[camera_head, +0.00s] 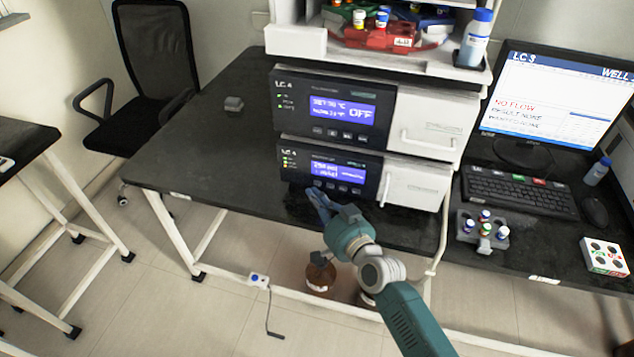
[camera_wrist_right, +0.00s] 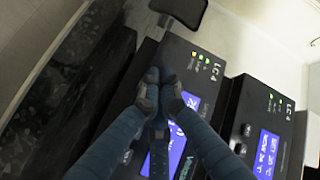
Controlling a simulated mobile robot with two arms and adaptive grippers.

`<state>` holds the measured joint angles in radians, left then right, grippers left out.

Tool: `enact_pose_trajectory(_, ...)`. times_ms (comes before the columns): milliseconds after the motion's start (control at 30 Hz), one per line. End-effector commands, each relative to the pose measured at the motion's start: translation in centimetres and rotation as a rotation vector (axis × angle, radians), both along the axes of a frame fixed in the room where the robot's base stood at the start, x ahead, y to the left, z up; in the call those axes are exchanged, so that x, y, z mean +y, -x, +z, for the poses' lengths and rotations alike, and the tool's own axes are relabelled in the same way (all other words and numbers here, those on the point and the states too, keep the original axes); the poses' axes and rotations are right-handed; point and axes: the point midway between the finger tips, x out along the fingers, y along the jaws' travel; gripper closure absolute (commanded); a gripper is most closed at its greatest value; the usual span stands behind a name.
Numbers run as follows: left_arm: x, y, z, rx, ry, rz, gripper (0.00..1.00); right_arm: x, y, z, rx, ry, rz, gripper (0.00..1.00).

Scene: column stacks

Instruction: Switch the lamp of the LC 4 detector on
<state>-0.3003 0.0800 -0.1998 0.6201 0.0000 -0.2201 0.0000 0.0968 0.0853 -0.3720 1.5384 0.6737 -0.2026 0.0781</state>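The LC 4 stack has two black-fronted modules. The lower module (camera_head: 298,173) has a lit blue display (camera_head: 338,173), a row of buttons below it and small status lights; its name is too small to read. It also shows in the right wrist view (camera_wrist_right: 185,68). The upper module (camera_head: 290,98) has a blue display (camera_head: 342,110) reading temperatures and OFF. My right gripper (camera_head: 316,193) is at the lower front of the lower module. In the right wrist view its fingertips (camera_wrist_right: 158,80) meet with nothing between them, partly covering the lower display. Contact cannot be told. My left gripper is out of view.
Right are a monitor (camera_head: 560,95) reading LC 3, a keyboard (camera_head: 520,193) and a vial rack (camera_head: 482,235). The bench (camera_head: 200,145) is mostly clear on the left. Brown bottles (camera_head: 320,278) stand below.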

Motion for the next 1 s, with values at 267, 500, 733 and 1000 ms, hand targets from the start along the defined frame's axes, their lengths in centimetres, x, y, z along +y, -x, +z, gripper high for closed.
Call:
enact_pose_trajectory(267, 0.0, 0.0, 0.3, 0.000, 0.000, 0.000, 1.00, 0.1, 0.4, 0.0, 0.002, 0.001, 0.001, 1.00)
enact_pose_trajectory(500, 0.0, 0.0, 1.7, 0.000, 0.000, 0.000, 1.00, 0.9, 2.6, 0.2, 0.002, 0.000, 0.001, 1.00)
enact_pose_trajectory(733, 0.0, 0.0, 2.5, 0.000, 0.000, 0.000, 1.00, 1.5, 4.5, 0.1, 0.002, 0.001, 0.000, 1.00)
enact_pose_trajectory(1000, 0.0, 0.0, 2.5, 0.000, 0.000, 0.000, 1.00, 1.6, 4.8, 0.0, -0.001, 0.000, -0.001, 1.00)
